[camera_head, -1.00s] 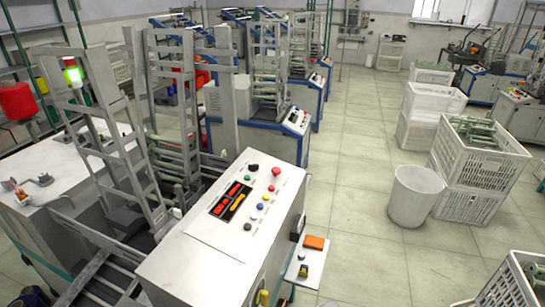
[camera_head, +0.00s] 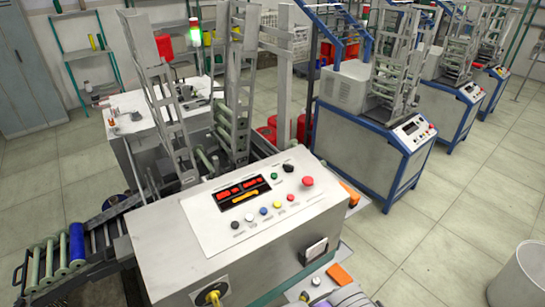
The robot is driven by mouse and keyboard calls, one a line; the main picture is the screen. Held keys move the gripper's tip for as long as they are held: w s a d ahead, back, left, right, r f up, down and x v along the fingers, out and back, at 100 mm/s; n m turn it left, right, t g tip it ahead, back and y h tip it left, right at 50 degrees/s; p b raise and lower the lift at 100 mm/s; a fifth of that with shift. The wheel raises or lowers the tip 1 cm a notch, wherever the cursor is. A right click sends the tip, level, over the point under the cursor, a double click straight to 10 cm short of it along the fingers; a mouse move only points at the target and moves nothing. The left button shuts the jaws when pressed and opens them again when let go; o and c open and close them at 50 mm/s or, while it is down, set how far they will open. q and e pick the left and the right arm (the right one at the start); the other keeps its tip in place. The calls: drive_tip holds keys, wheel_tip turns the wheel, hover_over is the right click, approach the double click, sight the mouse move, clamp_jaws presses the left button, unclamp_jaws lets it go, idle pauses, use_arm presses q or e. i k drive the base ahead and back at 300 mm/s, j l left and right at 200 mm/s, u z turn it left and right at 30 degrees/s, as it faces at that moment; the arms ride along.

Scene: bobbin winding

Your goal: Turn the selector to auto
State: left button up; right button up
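The control panel (camera_head: 225,228) is a white sloped plate on top of the grey machine cabinet in the middle of the view. A black knob (camera_head: 288,168), which looks like the selector, sits at the panel's upper right. I cannot read its markings or tell its setting. Next to it are a green button (camera_head: 274,176) and a large red mushroom button (camera_head: 308,181). A row of small coloured buttons runs below a black display (camera_head: 243,191) with red and orange digits. Neither of my grippers is in view.
A yellow-handled switch (camera_head: 213,297) is on the cabinet's front. An orange block (camera_head: 340,274) lies by the cabinet's right side, near an unclear grey shape at the bottom edge. Bobbins (camera_head: 77,245) lie on a rack at left. Open floor and a white bin (camera_head: 520,279) are at right.

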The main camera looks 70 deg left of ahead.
sight(288, 168)
drive_tip(key=i+u, duration=0.3)
drive_tip(key=u, duration=0.15)
drive_tip(key=i+u, duration=0.45)
drive_tip(key=i+l+u, duration=0.1)
drive_tip(key=u, duration=0.35)
drive_tip(key=i+l, duration=0.05)
drive_tip(key=i, duration=0.05)
